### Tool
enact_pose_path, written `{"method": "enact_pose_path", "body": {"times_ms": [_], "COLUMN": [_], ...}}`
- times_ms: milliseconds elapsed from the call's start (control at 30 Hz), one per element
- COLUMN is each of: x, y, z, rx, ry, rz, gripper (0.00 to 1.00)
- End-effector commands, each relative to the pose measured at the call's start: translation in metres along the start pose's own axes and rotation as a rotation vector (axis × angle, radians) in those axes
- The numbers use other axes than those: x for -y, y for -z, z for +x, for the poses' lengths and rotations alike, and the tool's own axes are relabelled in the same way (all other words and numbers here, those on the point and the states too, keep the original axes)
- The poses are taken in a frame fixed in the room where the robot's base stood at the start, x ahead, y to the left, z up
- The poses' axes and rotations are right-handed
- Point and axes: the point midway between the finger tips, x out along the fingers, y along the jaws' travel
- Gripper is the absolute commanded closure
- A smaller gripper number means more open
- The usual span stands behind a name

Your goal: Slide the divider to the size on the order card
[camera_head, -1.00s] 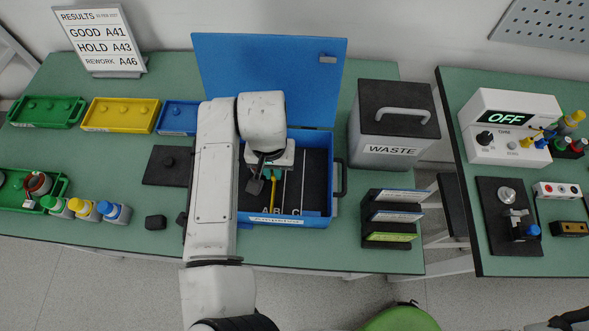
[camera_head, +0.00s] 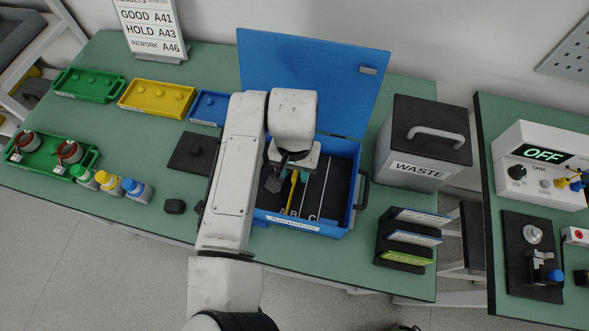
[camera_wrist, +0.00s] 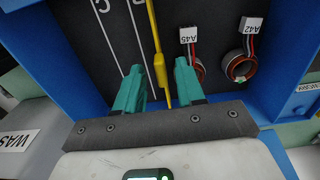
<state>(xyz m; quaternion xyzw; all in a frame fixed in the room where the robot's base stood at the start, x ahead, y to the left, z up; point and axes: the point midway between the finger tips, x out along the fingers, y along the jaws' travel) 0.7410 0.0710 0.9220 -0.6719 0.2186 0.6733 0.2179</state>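The yellow divider (camera_head: 292,192) stands in the left part of the open blue box (camera_head: 349,185). In the wrist view the divider (camera_wrist: 152,22) runs between the two teal fingers of my gripper (camera_wrist: 157,68). The fingers are apart, with a visible gap on each side of the divider. My arm and hand hide part of the box in the head view. I cannot tell which card is the order card.
Two stators tagged A45 (camera_wrist: 197,70) and A42 (camera_wrist: 240,65) lie in the box beside the divider. The box lid (camera_head: 312,80) stands open behind. A waste bin (camera_head: 425,143) and a card rack (camera_head: 404,240) are to the right. Bottles (camera_head: 108,186) stand left.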

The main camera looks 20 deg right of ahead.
Motion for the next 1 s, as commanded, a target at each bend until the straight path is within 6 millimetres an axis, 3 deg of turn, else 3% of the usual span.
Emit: {"method": "enact_pose_path", "body": {"times_ms": [500,700,1000], "x": [0.0,0.0,0.0], "y": [0.001,0.0,0.0], "z": [-0.087,-0.099,-0.099], "rx": [-0.002,-0.001,-0.001], "ry": [0.002,0.002,0.001], "rz": [0.002,0.001,0.0], "gripper": [0.62,0.62,0.62]}}
